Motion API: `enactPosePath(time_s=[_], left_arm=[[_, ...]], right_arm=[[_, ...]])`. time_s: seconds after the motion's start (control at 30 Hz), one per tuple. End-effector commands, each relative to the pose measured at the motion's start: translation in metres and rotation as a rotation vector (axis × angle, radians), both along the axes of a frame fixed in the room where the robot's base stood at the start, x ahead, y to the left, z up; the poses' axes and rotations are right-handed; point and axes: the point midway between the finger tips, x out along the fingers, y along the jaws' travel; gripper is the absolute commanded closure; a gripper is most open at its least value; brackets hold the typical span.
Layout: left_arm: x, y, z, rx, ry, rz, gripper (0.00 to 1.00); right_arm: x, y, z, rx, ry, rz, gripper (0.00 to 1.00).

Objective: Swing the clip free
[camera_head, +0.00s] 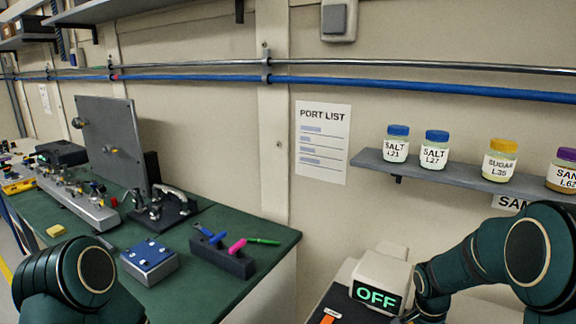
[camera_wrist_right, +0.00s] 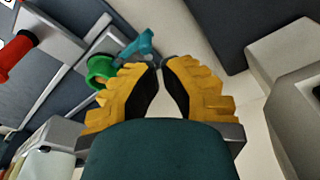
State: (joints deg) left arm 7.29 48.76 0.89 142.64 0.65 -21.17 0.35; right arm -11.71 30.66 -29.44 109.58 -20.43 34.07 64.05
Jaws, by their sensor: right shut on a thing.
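In the right wrist view, my right gripper (camera_wrist_right: 160,66) has its two yellow fingers closed together at the tips. A small teal clip-like piece (camera_wrist_right: 142,46) lies at the fingertips and seems to be the clip; the contact itself is partly hidden by the fingers. A green round part (camera_wrist_right: 100,69) sits beside it, to the left of the fingers. Both are by a grey metal bar (camera_wrist_right: 68,45). In the head view my right arm reaches down at the lower right and its gripper is out of frame. Only part of my left arm shows at the lower left, without its gripper.
A red cylinder (camera_wrist_right: 14,57) stands out at the left of the wrist view. In the head view, a white box with an OFF display (camera_head: 378,290) stands close to my right arm. A shelf (camera_head: 445,179) with jars is above. A green bench (camera_head: 205,290) is at the left.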

Motion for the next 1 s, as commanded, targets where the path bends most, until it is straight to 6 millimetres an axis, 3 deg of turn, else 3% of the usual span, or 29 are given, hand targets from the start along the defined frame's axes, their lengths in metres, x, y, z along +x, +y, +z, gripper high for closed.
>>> enactPosePath(time_s=[0.53,1.0], left_arm=[[0.000,0.000,-0.012,0.000,0.000,0.000,0.52],[0.000,0.000,-0.010,0.000,0.000,0.000,0.52]], right_arm=[[0.000,0.000,-0.016,0.000,0.001,0.000,1.00],[0.000,-0.001,-0.015,0.000,0.000,0.000,1.00]])
